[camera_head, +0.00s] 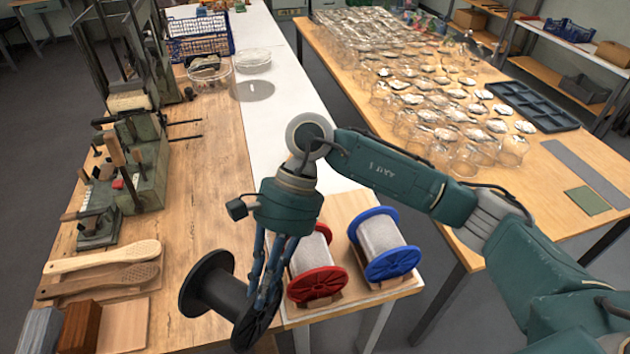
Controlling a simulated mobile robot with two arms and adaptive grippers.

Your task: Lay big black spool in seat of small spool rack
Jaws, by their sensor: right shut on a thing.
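The big black spool (225,293) is at the bottom centre, its axle roughly level and one flange facing left. My right gripper (266,285) comes down from above and is shut on the black spool at its right flange. The small spool rack (345,207) is the pale wooden stand at the front end of the white table. A red-flanged spool (318,284) and a blue-flanged spool (390,262) with pale windings sit on it. The black spool is left of the red one; its gap to the rack and any empty seat are hidden. My left gripper is not in view.
On the left wooden bench lie wooden paddles (105,256), a brown block (80,326) and a green machine (135,165). A clear bowl (210,72) and a blue crate (200,38) stand farther back. The right table holds many clear jars (440,100). The white tabletop's middle is free.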

